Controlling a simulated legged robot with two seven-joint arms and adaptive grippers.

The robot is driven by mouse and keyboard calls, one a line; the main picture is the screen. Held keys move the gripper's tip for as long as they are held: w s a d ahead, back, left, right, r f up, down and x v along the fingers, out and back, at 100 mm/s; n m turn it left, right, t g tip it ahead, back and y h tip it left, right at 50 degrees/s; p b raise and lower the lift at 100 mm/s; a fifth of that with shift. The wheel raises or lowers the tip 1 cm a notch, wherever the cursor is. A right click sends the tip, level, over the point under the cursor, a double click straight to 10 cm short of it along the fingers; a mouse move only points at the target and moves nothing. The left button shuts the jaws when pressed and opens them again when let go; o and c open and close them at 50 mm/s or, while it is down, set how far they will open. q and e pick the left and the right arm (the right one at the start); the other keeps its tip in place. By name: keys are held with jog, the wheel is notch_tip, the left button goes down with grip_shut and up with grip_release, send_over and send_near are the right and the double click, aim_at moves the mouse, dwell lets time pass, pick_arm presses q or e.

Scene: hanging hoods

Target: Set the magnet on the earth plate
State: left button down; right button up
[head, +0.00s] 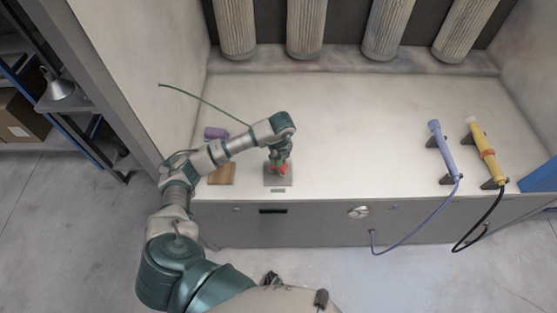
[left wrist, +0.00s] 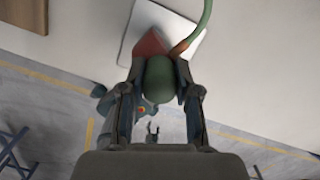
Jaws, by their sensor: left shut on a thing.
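The earth plate (head: 278,182) is a small grey square near the front edge of the bench. It shows as a pale tilted square in the left wrist view (left wrist: 190,41). My left gripper (head: 281,163) is over it, shut on the magnet (head: 283,170). In the left wrist view the magnet has a red end (left wrist: 150,46) and a rounded green body between my fingers (left wrist: 160,88). A green cable (left wrist: 205,18) runs from it. The red end overlaps the plate in both views; I cannot tell whether they touch. My right gripper is not recognisable in either view.
A brown wooden block (head: 222,175) and a purple roll (head: 215,133) lie left of the plate. A blue torch (head: 441,146) and a yellow torch (head: 486,153) rest on holders at the right. The middle of the bench (head: 360,140) is clear. Ribbed ducts (head: 305,28) hang behind.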

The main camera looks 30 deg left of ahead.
pick_arm(q)
jog(key=shift+a+f, duration=0.15)
jog(key=shift+f, duration=0.55)
jog(key=shift+a+f, duration=0.15)
jog(key=shift+a, duration=0.1)
jog(key=c, duration=0.8)
grip_release()
jog(key=shift+d, duration=0.4)
jog(key=shift+r, duration=0.25)
jog(key=r, duration=1)
jog(key=shift+s+d+r, duration=0.25)
jog(key=shift+s+d, duration=0.05)
jog(key=shift+d, duration=0.1)
jog(key=shift+s+d+r, duration=0.1)
jog(key=shift+d+r, duration=0.05)
jog(key=shift+r, duration=0.4)
pick_arm(e)
jog(key=shift+s, duration=0.25)
pick_arm(q)
jog(key=shift+f, duration=0.1)
pick_arm(e)
jog(key=shift+w+a, duration=0.2)
